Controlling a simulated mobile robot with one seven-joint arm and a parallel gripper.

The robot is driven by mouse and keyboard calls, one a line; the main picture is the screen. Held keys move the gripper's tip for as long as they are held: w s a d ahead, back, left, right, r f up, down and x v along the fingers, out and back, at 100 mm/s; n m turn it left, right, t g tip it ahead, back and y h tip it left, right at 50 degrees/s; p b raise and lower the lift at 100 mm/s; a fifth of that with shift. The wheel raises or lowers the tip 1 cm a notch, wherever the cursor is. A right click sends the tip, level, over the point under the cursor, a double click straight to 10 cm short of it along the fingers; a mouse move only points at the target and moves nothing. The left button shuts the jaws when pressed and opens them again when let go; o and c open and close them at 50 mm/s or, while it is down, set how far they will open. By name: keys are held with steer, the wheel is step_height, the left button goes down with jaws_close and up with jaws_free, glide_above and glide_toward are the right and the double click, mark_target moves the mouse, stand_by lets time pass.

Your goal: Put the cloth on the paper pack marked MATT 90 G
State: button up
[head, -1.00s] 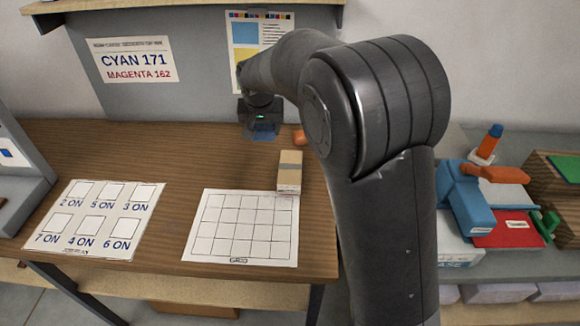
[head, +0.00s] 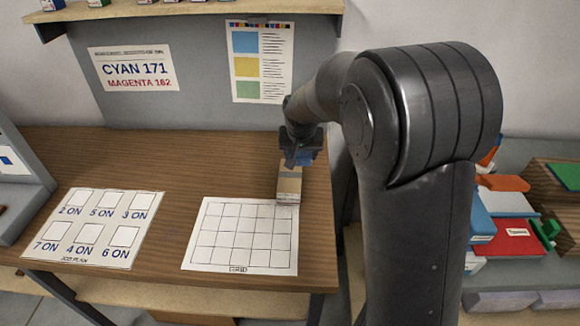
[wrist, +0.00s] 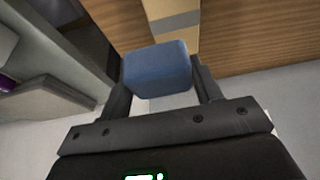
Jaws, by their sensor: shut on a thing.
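The cloth (head: 301,158) is a thick blue pad with rounded edges. My gripper (head: 300,150) is shut on it, and the wrist view shows the cloth (wrist: 158,70) between the two fingers (wrist: 160,82). A tan paper pack with a grey band (head: 289,187) lies on the bench, overlapping the upper right corner of the grid sheet. The cloth is at the pack's far end in the head view; I cannot tell whether they touch. The pack also shows beyond the cloth in the wrist view (wrist: 172,22). Its marking is too small to read.
The white grid sheet (head: 240,236) and a numbered sheet (head: 95,228) lie flat on the wooden bench (head: 150,165). A grey panel with posters stands behind. My arm covers the bench's right side. Red, blue and green items (head: 505,232) stand at right. The bench's middle is clear.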

mark_target(290, 175)
steer(key=a+f, duration=0.2)
steer(key=a, duration=0.1)
steer(key=shift+w, duration=0.4)
steer(key=shift+f, duration=1.95)
steer(key=o, duration=0.9)
steer(key=shift+f, duration=0.1)
steer(key=shift+o, duration=0.2)
steer(key=v, duration=1.2)
